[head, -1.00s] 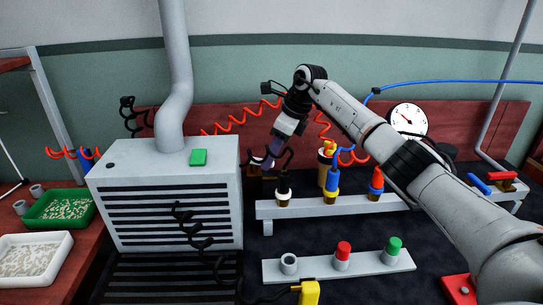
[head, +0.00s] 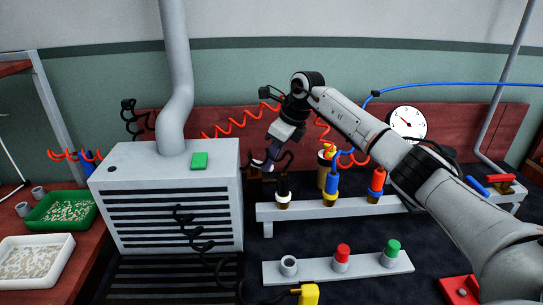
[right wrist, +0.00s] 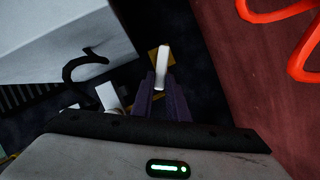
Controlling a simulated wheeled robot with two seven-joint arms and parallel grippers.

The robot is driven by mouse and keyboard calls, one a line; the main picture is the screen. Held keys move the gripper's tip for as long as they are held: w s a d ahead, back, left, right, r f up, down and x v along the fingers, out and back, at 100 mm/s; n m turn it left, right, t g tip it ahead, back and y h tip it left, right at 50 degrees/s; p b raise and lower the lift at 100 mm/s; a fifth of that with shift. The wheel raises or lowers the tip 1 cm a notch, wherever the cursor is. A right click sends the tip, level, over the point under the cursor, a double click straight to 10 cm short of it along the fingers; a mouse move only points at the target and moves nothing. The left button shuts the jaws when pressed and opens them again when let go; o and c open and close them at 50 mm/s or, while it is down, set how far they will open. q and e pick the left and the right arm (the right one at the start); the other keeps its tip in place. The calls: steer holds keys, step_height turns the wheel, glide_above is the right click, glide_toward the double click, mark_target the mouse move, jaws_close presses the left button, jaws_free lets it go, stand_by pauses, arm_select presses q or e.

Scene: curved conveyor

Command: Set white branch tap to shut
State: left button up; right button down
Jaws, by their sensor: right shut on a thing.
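The white branch tap's lever (right wrist: 163,62) stands up between my fingertips in the right wrist view, above a brass-coloured body (right wrist: 153,56). My right gripper (right wrist: 160,92) is shut on this lever. In the head view my right gripper (head: 269,160) reaches down behind the bench rail, beside the grey louvred cabinet. There its fingers and a cable hide most of the tap. The lever's exact angle to its pipe is hard to tell. A second white piece (right wrist: 108,96) shows left of the fingers in the wrist view. My left gripper is not in view.
The grey louvred cabinet (head: 222,220) stands close on the left. A white rail (head: 350,207) with cabled plugs lies to the right. A red coiled hose (head: 236,121) hangs on the back board, and a black cable (right wrist: 72,72) loops near the gripper.

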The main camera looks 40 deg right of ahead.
mark_target(261, 164)
steer(key=shift+s+a+r+m+t+h+p, duration=0.15)
steer(key=shift+a+m+h+p, duration=0.35)
steer(key=shift+m, duration=0.75)
steer(key=shift+a+f+m+t+h+p, duration=0.1)
steer(key=shift+a+m+h+p, duration=0.45)
steer(key=shift+m, duration=0.65)
steer(key=shift+s+a+r+m+t+h+p, duration=0.15)
steer(key=shift+a+m+h+p, duration=0.35)
steer(key=shift+m, duration=0.75)
steer(key=shift+w+a+f, duration=0.1)
steer(key=shift+a, duration=0.05)
steer(key=c, duration=1.7)
jaws_free()
steer(key=v, duration=1)
